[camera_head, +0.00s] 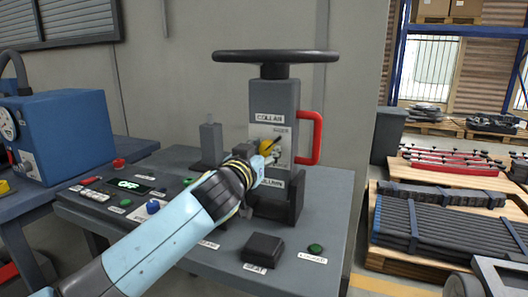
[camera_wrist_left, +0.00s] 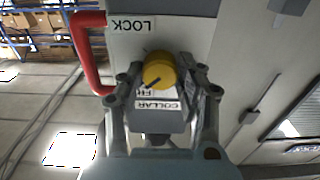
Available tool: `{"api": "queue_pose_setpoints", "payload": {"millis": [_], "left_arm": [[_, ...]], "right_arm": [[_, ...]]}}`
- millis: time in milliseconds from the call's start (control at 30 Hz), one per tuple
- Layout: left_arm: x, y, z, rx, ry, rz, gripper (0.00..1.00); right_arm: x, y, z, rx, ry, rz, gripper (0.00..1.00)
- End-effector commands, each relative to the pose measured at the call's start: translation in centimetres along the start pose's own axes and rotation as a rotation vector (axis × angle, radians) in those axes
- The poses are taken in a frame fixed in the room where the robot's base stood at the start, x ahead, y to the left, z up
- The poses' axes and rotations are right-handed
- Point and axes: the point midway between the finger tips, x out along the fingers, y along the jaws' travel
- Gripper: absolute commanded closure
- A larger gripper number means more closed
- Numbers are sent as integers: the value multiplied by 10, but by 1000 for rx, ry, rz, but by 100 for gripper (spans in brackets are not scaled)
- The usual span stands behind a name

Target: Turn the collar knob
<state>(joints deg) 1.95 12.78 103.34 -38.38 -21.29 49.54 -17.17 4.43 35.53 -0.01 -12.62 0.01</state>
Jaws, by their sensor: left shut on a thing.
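The collar knob is a yellow round knob with a dark pointer mark; it shows on the grey column (camera_head: 283,100) in the head view (camera_head: 265,146), partly hidden by my gripper. In the left wrist view the yellow knob (camera_wrist_left: 158,70) is between the fingers, with a COLLAR label (camera_wrist_left: 158,104) below it. My left gripper (camera_head: 268,158) reaches the front of the column; in the wrist view (camera_wrist_left: 162,80) its fingers are closed in on both sides of the knob. The exact contact is hard to see. My right gripper is not in view.
A red handle (camera_head: 317,138) stands out at the column's right side, close to my gripper. A black handwheel (camera_head: 275,57) tops the column. The grey bench (camera_head: 325,215) carries a dark block (camera_head: 263,250), a green button (camera_head: 315,248) and several controls at left. A blue box (camera_head: 65,135) stands further left.

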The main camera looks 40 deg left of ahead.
Motion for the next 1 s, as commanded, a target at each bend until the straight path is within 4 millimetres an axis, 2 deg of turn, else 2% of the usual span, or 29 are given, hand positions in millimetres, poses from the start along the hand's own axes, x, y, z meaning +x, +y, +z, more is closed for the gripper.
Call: {"api": "queue_pose_setpoints", "payload": {"millis": [367, 1000], "left_arm": [[0, 0, 0, 87, 0, 0, 96], [0, 1, 0, 650, -2, -2, 96]], "right_arm": [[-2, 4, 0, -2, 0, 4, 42], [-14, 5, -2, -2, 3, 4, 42]]}}
